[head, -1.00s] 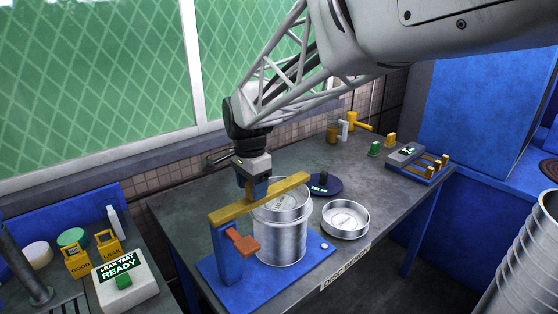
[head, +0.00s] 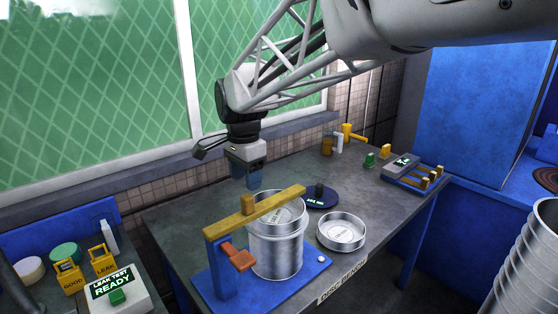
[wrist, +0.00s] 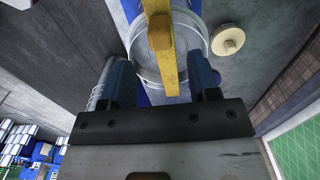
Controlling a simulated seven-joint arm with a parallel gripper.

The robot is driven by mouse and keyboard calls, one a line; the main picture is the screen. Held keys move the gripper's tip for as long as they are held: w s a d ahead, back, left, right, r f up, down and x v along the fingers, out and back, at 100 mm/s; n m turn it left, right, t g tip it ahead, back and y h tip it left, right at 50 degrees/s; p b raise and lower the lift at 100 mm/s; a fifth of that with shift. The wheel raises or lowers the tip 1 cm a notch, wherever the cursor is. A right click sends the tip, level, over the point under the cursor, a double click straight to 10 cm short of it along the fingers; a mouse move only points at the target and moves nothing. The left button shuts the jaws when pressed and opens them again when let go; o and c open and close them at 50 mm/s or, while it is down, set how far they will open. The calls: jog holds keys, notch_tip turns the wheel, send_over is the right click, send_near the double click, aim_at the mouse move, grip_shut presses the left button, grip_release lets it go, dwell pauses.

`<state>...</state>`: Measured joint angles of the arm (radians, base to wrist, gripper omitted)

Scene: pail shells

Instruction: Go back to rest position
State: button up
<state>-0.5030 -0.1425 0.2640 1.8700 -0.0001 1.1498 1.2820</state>
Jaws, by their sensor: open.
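My gripper (head: 245,180) is open and empty. It hangs above and behind the yellow beam (head: 262,212) of a blue press stand, apart from it. In the wrist view its two blue fingers (wrist: 160,88) show with the yellow bar (wrist: 158,40) and the pail beyond them. A ribbed metal pail (head: 275,250) stands upright on the blue base under the beam, with a disc inside its top. An orange lever (head: 238,258) is on the stand's side.
A shallow metal dish (head: 342,232) and a dark round plate (head: 320,196) stand right of the pail. A scale-like device (head: 410,170) is at the bench's far right. A leak tester (head: 115,290) reads READY at the left. Stacked metal shells (head: 525,260) stand at right. Space above the bench is free.

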jog(key=s+d+n+t, duration=0.1)
jog(key=s+d+n, duration=0.1)
jog(key=s+d, duration=0.5)
jog(key=s+d+n, duration=0.2)
jog(key=s+d, duration=0.1)
jog(key=d, duration=0.8)
jog(key=s+d+f+n, duration=0.2)
jog(key=s+d+f, duration=0.1)
jog(key=s+d, duration=0.3)
jog(key=s+d+f+n+t, duration=0.1)
jog(key=s+d+f+n, duration=0.1)
jog(key=s+d, duration=0.4)
jog(key=s+f, duration=0.1)
jog(key=s, duration=0.2)
jog(key=shift+s+d+n+t, duration=0.3)
jog(key=shift+s+d+n, duration=0.1)
dwell(1.2)
